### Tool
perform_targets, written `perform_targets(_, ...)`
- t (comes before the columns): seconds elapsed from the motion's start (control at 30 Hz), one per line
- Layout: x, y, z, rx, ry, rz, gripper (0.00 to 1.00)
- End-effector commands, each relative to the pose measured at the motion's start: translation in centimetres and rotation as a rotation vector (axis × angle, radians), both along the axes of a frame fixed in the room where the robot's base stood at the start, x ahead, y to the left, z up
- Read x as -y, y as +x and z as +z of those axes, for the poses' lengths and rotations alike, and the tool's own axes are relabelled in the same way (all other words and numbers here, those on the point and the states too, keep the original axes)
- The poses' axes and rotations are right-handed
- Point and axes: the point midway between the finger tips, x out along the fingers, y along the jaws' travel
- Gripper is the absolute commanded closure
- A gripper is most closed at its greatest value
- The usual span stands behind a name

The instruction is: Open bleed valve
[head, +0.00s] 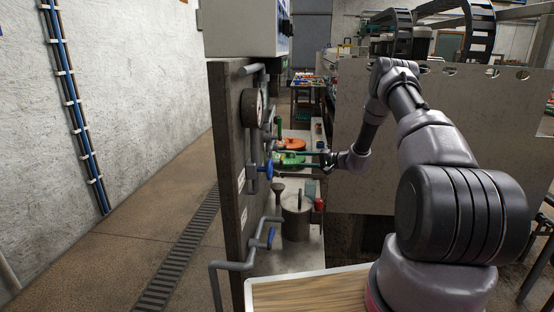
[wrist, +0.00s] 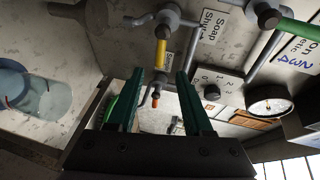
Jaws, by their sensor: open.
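Several valves show on the panel, and I cannot tell which is the bleed valve. In the wrist view a valve with a yellow handle (wrist: 161,52) sits just past my fingertips, beside a "Soap Shut" label. A small orange-tipped part (wrist: 155,101) shows between the fingers, and a green handle (wrist: 300,29) is at the upper right. In the head view a blue handle (head: 268,169) is left of my gripper (head: 278,158), and a lower blue handle (head: 271,237) is on a pipe. My gripper is open and empty, its green fingers apart. Contact cannot be judged.
The upright panel (head: 226,150) carries a round gauge (head: 252,107), also in the wrist view (wrist: 270,106), with pipes around it. A wooden-topped surface (head: 310,292) is in front. Floor is clear at left.

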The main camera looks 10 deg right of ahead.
Motion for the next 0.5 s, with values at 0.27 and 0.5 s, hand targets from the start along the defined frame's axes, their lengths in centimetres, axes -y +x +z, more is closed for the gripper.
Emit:
perform_targets(0.27,-3.4,2.4,-0.8,0.002,0.000,0.003,0.49)
perform_targets(0.5,-6.6,5.0,-1.6,0.000,-0.001,0.002,0.49)
